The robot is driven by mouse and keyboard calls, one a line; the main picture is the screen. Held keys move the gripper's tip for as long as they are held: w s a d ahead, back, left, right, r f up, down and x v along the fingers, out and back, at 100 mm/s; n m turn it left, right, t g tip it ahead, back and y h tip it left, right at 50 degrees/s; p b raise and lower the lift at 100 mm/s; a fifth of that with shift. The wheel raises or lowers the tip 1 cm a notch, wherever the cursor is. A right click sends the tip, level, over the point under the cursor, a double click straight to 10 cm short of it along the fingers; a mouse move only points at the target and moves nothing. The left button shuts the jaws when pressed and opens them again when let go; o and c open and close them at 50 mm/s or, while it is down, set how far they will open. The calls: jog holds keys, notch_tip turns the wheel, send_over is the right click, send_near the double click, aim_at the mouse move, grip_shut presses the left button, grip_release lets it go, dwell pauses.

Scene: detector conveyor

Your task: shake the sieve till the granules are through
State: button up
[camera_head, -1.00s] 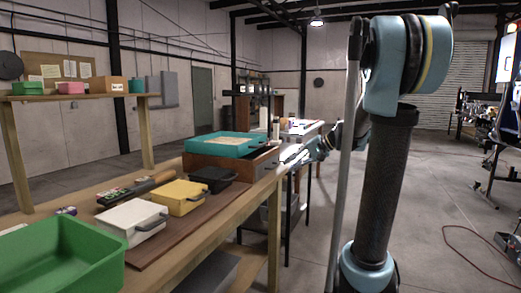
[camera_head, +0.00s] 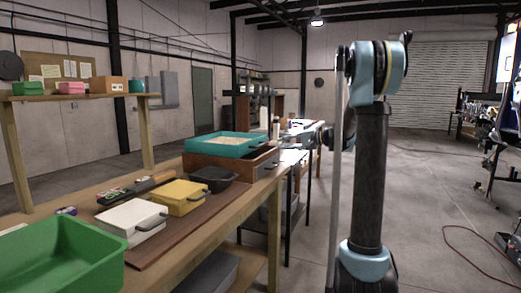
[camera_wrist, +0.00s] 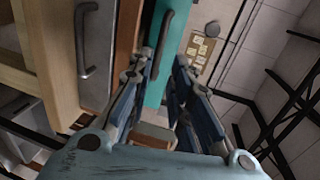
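The sieve (camera_head: 215,150) is a shallow teal tray holding pale granules (camera_head: 222,141). In the head view my gripper is small, to the right of the sieve, and partly hidden by my arm. What lies under the sieve is hidden.
A second grey handle (camera_wrist: 84,40) is beside the sieve in the wrist view. On the bench are a black container (camera_head: 215,179), a yellow box (camera_head: 181,197), a white box (camera_head: 134,218) and a green bin (camera_head: 70,250).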

aim_at(260, 146)
jog(key=x, duration=1.3)
